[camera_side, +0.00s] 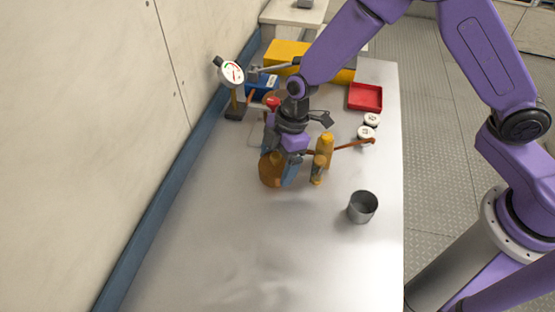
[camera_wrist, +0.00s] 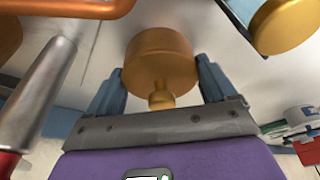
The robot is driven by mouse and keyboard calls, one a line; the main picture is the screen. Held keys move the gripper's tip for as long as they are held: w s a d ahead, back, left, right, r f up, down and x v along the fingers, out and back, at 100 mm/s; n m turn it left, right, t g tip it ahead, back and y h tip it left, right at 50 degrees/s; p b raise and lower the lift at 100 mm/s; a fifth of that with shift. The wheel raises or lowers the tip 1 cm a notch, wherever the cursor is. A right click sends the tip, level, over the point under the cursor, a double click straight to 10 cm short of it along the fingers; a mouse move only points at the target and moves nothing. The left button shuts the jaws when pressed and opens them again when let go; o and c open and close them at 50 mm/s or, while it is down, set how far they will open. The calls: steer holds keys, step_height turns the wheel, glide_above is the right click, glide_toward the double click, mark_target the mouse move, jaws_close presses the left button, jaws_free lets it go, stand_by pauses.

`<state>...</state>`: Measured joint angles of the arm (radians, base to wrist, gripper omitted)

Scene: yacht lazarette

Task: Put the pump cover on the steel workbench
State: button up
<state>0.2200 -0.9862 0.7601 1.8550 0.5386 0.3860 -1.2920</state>
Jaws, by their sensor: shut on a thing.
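The pump cover, which I take to be the copper-coloured round piece with a brass knob (camera_wrist: 160,58), sits between the two blue fingers of my gripper (camera_wrist: 160,82) in the wrist view. The fingers flank it on both sides and are shut on it. In the side view the copper piece (camera_side: 270,170) is at the fingertips of my gripper (camera_side: 281,166), low over the steel workbench (camera_side: 220,245). I cannot tell whether it touches the bench top. Part of it is hidden by a finger.
An amber bottle-like piece (camera_side: 325,150) and a copper pipe (camera_side: 355,145) stand close at right. A grey cup (camera_side: 362,208), white-lidded jars (camera_side: 366,133), a red tray (camera_side: 365,98) and a dial gauge (camera_side: 231,73) are around. The near bench is clear; a wall bounds the left.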

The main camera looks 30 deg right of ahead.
steer(key=o, duration=1)
steer(key=shift+o, duration=0.2)
steer(key=v, duration=1.2)
steer(key=s+d+r+m+h, duration=0.1)
steer(key=s+d+r+m, duration=0.1)
steer(key=s+d, duration=0.8)
steer(key=s+d+r+m+h, duration=0.1)
steer(key=s+d+r+m, duration=0.2)
steer(key=s+d, duration=0.7)
steer(key=s, duration=0.4)
steer(key=shift+r+h, duration=0.2)
steer(key=shift+h, duration=0.2)
